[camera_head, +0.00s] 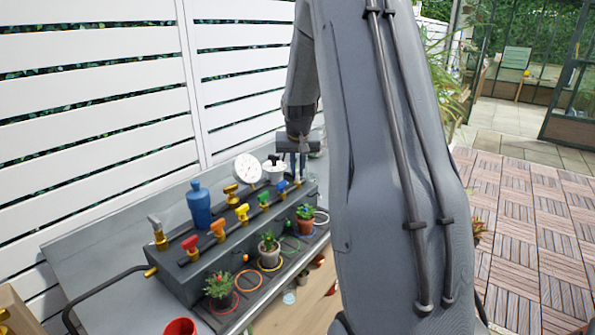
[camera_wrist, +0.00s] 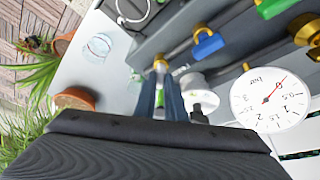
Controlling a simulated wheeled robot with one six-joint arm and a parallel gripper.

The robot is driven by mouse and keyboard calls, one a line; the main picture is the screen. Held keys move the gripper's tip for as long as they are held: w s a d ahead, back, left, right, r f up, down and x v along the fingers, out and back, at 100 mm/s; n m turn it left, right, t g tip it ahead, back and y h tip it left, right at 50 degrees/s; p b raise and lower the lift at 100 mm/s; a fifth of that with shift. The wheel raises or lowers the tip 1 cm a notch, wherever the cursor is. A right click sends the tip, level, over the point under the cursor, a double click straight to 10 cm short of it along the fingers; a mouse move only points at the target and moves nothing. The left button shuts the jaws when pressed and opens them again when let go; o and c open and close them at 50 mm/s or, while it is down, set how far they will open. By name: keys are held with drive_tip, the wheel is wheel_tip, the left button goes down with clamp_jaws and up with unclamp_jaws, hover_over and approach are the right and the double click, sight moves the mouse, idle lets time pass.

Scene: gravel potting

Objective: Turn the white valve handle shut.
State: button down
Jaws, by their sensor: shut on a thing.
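My gripper (camera_head: 297,170) reaches down at the far end of the dark grey valve block (camera_head: 240,235). Its jaws are shut on the white valve handle (camera_head: 297,182), the last in the row of coloured handles. In the wrist view my two fingers (camera_wrist: 160,78) stand on either side of the handle, which they mostly hide. The brass stem (camera_wrist: 160,62) of that valve shows just past the fingertips. The handle's exact angle cannot be told.
A blue valve handle (camera_head: 282,187) is closest, with green (camera_head: 264,200) and yellow (camera_head: 242,212) ones beyond. A white dial gauge (camera_wrist: 270,100) and a white canister with a black knob (camera_head: 273,173) stand close by. Potted plants (camera_head: 268,250) line the front.

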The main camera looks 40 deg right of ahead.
drive_tip(key=m+b, duration=0.1)
drive_tip(key=b, duration=0.1)
drive_tip(key=m+b, duration=0.1)
drive_tip(key=m+g+h+b, duration=0.1)
drive_tip(key=m+b, duration=0.1)
drive_tip(key=shift+w+a+f+b, duration=0.1)
drive_tip(key=shift+w+f+b, duration=0.15)
drive_tip(key=shift+b, duration=0.1)
drive_tip(key=m+g+b, duration=0.1)
drive_tip(key=m+b, duration=0.2)
drive_tip(key=shift+r+m+h+b, duration=0.15)
drive_tip(key=shift+m+h+b, duration=0.15)
drive_tip(key=shift+g, duration=0.3)
drive_tip(key=shift+a, duration=0.1)
drive_tip(key=c, duration=1.8)
unclamp_jaws()
drive_tip(key=shift+r, duration=0.1)
drive_tip(key=shift+b+v, duration=0.7)
drive_tip(key=shift+v, duration=3.2)
drive_tip(key=shift+s, duration=0.1)
